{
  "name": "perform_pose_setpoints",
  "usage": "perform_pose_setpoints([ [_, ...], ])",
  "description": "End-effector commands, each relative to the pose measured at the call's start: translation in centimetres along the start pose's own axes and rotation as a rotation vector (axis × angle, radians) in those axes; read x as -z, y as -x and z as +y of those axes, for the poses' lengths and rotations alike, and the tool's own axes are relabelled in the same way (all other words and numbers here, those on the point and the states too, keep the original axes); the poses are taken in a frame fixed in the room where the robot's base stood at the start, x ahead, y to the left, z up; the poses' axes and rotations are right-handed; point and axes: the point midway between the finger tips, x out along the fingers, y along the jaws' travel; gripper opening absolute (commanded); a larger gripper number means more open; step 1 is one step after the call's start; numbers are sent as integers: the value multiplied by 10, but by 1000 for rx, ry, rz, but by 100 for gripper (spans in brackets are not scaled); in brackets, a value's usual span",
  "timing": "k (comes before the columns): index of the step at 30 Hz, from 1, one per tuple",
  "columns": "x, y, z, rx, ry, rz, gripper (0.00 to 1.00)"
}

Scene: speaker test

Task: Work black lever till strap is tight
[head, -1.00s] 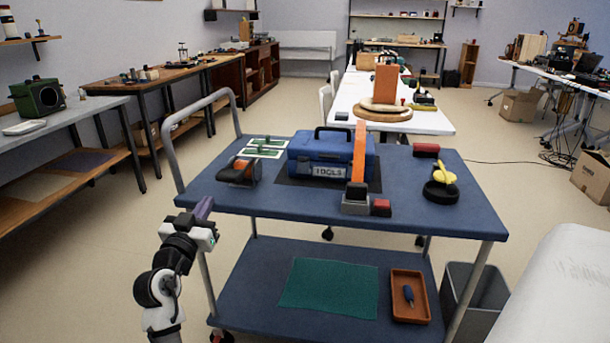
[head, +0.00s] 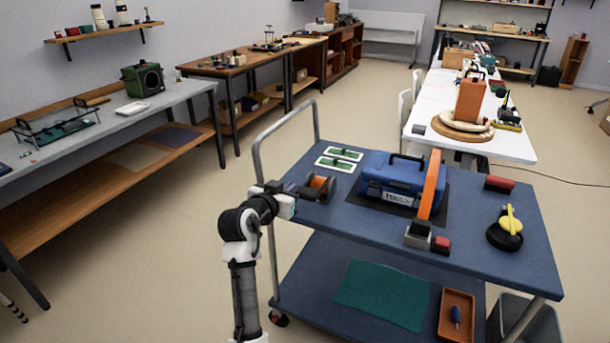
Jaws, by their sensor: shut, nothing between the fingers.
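A blue toolbox (head: 389,182) labelled TOOLS sits on the cart's upper deck. An orange strap (head: 431,184) runs over its right part and down the front to a grey buckle (head: 416,241). A black piece (head: 419,228), which looks like the lever, lies on top of the buckle; its exact angle is too small to tell. A red block (head: 441,245) sits right beside the buckle. My gripper (head: 308,191) is shut and empty at the deck's left side, well left of the buckle. It partly covers an orange and dark reel (head: 321,186) in the picture; I cannot tell whether they touch.
The blue cart (head: 375,238) has a metal handle (head: 257,150) at left. Two green-and-white pads (head: 335,164), a red block (head: 499,184) and a yellow-handled black disc (head: 507,230) share the upper deck. The deck's front strip between reel and buckle is clear.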

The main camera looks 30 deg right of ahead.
Motion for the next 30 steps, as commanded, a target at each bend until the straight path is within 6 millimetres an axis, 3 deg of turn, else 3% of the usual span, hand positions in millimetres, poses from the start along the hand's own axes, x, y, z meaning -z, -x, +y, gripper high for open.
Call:
perform_pose_setpoints([
  [17,4,-4,0,1,2,-18,0],
  [23,5,-34,1,-1,3,-20,0],
  [30,5,-84,1,-1,2,-19,0],
])
